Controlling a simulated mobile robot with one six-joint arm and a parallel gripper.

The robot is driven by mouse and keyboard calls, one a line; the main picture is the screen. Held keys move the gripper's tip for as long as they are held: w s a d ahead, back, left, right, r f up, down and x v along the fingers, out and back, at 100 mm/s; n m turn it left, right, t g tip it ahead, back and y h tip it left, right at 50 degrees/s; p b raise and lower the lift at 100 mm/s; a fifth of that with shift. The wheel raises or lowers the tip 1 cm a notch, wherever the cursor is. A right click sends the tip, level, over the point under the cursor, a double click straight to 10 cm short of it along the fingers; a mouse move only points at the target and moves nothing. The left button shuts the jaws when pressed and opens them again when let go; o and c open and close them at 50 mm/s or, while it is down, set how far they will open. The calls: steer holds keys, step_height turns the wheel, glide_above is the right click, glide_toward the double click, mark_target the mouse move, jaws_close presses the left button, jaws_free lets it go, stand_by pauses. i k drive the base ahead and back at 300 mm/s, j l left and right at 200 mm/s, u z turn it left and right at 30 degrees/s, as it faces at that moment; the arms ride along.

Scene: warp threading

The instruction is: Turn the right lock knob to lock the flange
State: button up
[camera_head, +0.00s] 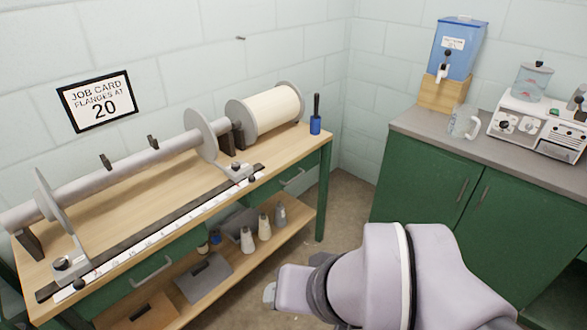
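The right flange (206,136) is a grey disc on the long beam (120,170) above the wooden bench. At its foot a carriage on the rail carries the dark right lock knob (235,166). The left flange (54,205) stands near the beam's left end, with its own dark knob (61,264). My gripper (270,293) is low in the picture, in front of the bench and well apart from the right knob. Only a small pale part of its tip shows, so I cannot tell whether it is open or shut. Whether the right knob is locked cannot be told.
A white scale (160,232) runs along the bench front. A wound spool (272,109) and blue pot (315,124) stand at the right end. A green cabinet (425,180) stands right. A wall card (98,101) reads "FLANGES AT 20".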

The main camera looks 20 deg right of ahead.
mark_target(236, 166)
steer(key=i+j+u, duration=0.15)
steer(key=i, duration=0.4)
steer(key=i+j+u, duration=0.1)
steer(key=i+j, duration=0.15)
steer(key=i, duration=0.3)
